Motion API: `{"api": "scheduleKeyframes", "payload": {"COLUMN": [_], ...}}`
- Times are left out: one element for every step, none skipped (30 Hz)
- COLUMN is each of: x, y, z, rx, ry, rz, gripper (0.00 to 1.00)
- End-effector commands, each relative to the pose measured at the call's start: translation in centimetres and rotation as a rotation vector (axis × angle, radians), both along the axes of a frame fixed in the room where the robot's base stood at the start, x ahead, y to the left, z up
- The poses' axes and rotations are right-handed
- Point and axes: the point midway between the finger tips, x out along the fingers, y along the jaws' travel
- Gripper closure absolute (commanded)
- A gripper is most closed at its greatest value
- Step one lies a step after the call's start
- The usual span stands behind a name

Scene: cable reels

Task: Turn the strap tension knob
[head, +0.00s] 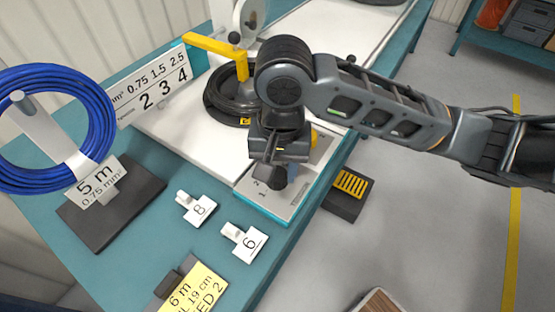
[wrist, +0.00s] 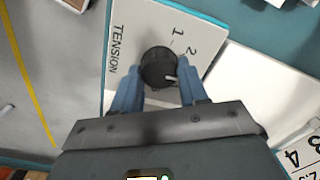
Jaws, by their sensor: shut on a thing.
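The strap tension knob (wrist: 159,67) is a round black knob with a white pointer mark. It sits on a white panel (wrist: 121,22) labelled TENSION, with the numbers 1 and 2 beside the knob. My gripper (wrist: 160,84) is shut on the knob, one blue-grey finger on each side. The pointer faces toward the lower right in the wrist view, toward my right finger and away from the printed 1. In the head view my gripper (head: 274,172) comes down on the panel (head: 262,203) from above and mostly hides the knob.
A black cable coil (head: 222,98) lies behind my gripper, under a yellow arm (head: 215,48). A blue cable coil (head: 104,125) hangs on a stand at left. White tags 8 (head: 198,208) and 6 (head: 244,241) and a yellow card (head: 200,288) lie on the teal table (head: 150,228).

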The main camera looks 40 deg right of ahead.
Motion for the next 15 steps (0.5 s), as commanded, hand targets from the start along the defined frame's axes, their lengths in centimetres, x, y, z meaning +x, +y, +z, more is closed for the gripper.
{"api": "scheduleKeyframes", "payload": {"x": [-0.06,-0.06,-0.06,-0.05,-0.05,-0.04,-0.05,-0.04,-0.04,-0.04,-0.04,-0.04,-0.04,-0.04,-0.04], "y": [0.14,0.14,0.10,0.08,0.07,0.06,0.05,0.05,0.05,0.05,0.04,0.04,0.04,0.04,0.04], "z": [0.15,0.13,0.11,0.10,0.08,0.06,0.05,0.03,0.02,0.01,0.00,-0.01,-0.01,-0.02,-0.02], "rx": [0.005,0.004,0.004,0.003,0.002,0.002,0.002,0.001,0.001,0.001,0.001,0.001,0.001,0.001,0.001], "ry": [0.001,0.001,0.001,0.000,0.000,0.001,0.001,0.000,0.000,0.000,0.000,0.000,0.000,0.000,0.000], "rz": [-0.014,-0.021,-0.031,-0.037,-0.042,-0.047,-0.050,-0.052,-0.054,-0.055,-0.056,-0.056,-0.056,-0.056,-0.055], "gripper": [0.88,0.88,0.88,0.88,0.88,0.88,0.88,0.88,0.88,0.88,0.88,0.88,0.88,0.88,0.88]}}
